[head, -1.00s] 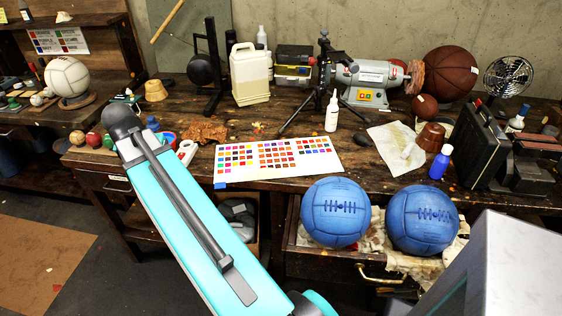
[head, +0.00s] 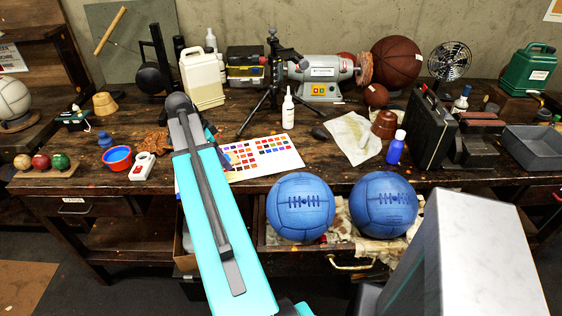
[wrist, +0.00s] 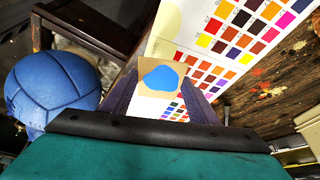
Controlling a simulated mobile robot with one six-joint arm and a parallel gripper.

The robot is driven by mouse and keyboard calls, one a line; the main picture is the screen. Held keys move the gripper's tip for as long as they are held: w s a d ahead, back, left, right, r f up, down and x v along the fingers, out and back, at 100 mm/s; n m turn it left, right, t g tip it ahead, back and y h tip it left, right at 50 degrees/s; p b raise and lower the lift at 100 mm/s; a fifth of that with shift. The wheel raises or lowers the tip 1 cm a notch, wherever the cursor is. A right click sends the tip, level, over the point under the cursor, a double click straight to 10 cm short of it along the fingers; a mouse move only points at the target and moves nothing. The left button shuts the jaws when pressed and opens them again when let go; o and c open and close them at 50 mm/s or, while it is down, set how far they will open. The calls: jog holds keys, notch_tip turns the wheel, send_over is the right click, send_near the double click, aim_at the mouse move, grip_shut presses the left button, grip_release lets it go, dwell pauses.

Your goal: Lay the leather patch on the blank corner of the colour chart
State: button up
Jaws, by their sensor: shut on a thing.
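The leather patch (wrist: 146,91) is a small tan piece with a blue blot on its face. In the wrist view it sits between the dark fingers of my gripper (wrist: 160,86), which is shut on it. The colour chart (head: 268,166) is a white sheet with rows of coloured squares on the bench. It also shows in the wrist view (wrist: 188,35), behind and beyond the patch. The gap between patch and chart cannot be judged. In the head view my arm covers the chart's left end, and the patch cannot be made out.
Two blue leather balls (head: 301,207) (head: 384,205) rest at an open drawer in front of the bench; one shows left in the wrist view (wrist: 50,88). A white bottle (head: 288,110) and a black tripod (head: 272,85) stand behind the chart. A red-and-blue bowl (head: 117,157) is left.

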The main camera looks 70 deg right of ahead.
jog(key=s+d, duration=0.1)
jog(key=s+d+m, duration=0.1)
jog(key=s, duration=0.1)
jog(key=s+d+m, duration=0.1)
jog(key=shift+s+f+g+y, duration=0.25)
jog(key=shift+f+g+y, duration=0.15)
jog(key=shift+d, duration=0.15)
jog(key=p, duration=0.5)
send_over(282, 160)
jog(key=w+a, duration=0.1)
jog(key=shift+a+f, duration=0.1)
jog(key=shift+f, duration=0.6)
jog(key=shift+f, duration=0.2)
jog(key=shift+f+p, duration=1)
jog(key=shift+f, duration=0.6)
jog(key=shift+f, duration=0.2)
